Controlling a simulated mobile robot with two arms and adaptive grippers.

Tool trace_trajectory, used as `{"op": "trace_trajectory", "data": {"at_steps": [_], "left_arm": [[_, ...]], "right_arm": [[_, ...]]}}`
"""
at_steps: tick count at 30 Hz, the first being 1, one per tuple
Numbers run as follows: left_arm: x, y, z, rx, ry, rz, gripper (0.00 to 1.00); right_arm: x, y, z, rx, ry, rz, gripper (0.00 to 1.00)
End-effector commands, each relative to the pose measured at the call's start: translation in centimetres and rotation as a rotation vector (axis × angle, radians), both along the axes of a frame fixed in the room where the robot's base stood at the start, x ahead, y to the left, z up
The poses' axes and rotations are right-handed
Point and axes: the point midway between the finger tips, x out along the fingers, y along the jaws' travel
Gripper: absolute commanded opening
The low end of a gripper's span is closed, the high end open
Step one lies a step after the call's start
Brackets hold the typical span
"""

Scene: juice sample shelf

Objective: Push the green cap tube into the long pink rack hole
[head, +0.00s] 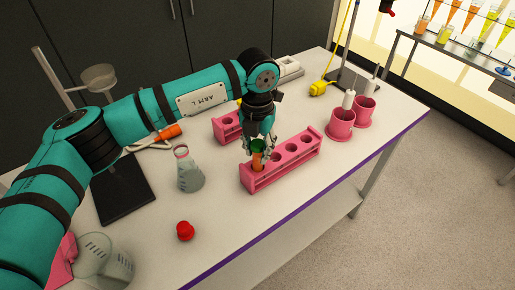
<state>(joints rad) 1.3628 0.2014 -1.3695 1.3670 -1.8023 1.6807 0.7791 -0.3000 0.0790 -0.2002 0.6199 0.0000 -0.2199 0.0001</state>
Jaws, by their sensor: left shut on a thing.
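The long pink rack (284,172) stands on the white table, with several holes in a row along its top. My left gripper (258,150) points down over the rack's near-left end and is shut on the green cap tube (257,146). The tube has a green top and orange content, and it looks upright. It is at the leftmost hole; I cannot tell how deep it sits, since the fingers hide part of it. The holes to the right look empty. My right gripper is out of view.
A short pink rack (224,130) stands behind the long one. A flask (188,172) and a red object (185,231) are to the left. Two pink cups (340,125) stand at the right. A glass beaker (100,258) is near the front left. The table's front centre is clear.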

Motion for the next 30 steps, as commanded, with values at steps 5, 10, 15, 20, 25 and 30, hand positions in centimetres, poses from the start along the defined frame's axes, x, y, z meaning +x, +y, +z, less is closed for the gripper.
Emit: {"op": "trace_trajectory", "data": {"at_steps": [5, 10, 15, 20, 25, 30], "left_arm": [[0.0, 0.0, -0.3, 0.0, 0.0, 0.0, 0.0], [0.0, 0.0, -0.7, 0.0, 0.0, 0.0, 0.0], [0.0, 0.0, -1.1, 0.0, 0.0, 0.0, 0.0], [0.0, 0.0, -1.4, 0.0, -0.001, 0.0, 0.0], [0.0, 0.0, -1.8, 0.0, -0.001, 0.0, 0.0], [0.0, 0.0, -2.2, 0.0, -0.001, 0.0, 0.0]], "right_arm": [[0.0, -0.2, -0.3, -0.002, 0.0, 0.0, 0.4], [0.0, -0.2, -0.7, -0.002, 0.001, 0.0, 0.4], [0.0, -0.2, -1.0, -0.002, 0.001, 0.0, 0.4], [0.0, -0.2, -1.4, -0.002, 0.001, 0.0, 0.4], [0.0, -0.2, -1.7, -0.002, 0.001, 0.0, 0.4], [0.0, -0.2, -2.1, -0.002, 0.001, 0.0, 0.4]]}}
